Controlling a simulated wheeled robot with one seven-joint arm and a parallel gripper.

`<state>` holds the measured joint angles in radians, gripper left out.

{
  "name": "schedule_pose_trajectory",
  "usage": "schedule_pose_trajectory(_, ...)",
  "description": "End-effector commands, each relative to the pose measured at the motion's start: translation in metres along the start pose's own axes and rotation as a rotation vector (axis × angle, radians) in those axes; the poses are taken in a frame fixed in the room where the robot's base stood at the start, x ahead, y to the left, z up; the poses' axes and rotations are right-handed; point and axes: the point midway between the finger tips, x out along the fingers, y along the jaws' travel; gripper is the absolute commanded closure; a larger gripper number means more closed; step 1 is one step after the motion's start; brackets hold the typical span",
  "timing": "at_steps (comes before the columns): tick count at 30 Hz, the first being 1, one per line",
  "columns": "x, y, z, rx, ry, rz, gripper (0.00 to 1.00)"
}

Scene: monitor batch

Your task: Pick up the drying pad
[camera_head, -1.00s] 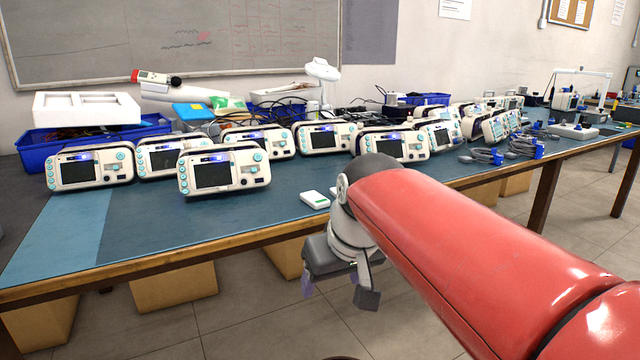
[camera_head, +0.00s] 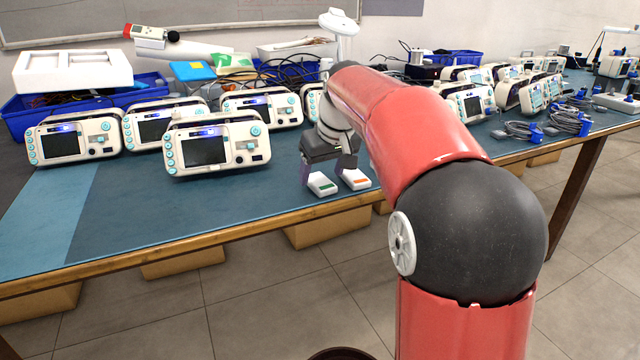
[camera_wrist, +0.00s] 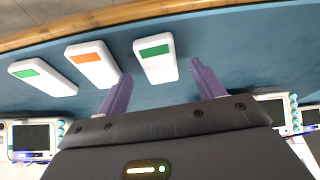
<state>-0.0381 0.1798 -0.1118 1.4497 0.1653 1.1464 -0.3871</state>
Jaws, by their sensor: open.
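No item is clearly marked as the drying pad; the likely candidates are small white flat packs on the blue table top. A green-labelled pack (camera_wrist: 155,58) lies just beyond my open fingertips (camera_wrist: 160,74), roughly centred between them in the wrist view. An orange-labelled pack (camera_wrist: 93,66) lies to its left, and another green-labelled pack (camera_wrist: 42,78) further left. In the head view, my gripper (camera_head: 326,170) is low over the table beside the near green-labelled pack (camera_head: 322,184) and the orange-labelled pack (camera_head: 355,179). The other green-labelled pack is hidden there. My gripper holds nothing.
Several white monitors with screens (camera_head: 212,148) stand left of and behind the packs. Blue bins (camera_head: 150,85) and a white foam block (camera_head: 72,70) are behind them. The wooden front edge of the table (camera_head: 200,237) is close to the packs.

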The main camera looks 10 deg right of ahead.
Motion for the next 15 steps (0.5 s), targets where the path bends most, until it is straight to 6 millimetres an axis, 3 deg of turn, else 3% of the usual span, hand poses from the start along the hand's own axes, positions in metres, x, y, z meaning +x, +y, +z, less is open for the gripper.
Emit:
schedule_pose_trajectory(4, 0.017, 0.000, 0.001, 0.000, -0.002, -0.001, 0.33)
schedule_pose_trajectory(12, 0.019, 0.000, 0.000, 0.000, 0.000, 0.000, 0.33)
schedule_pose_trajectory(15, 0.019, 0.000, 0.001, 0.000, 0.000, 0.000, 0.46)
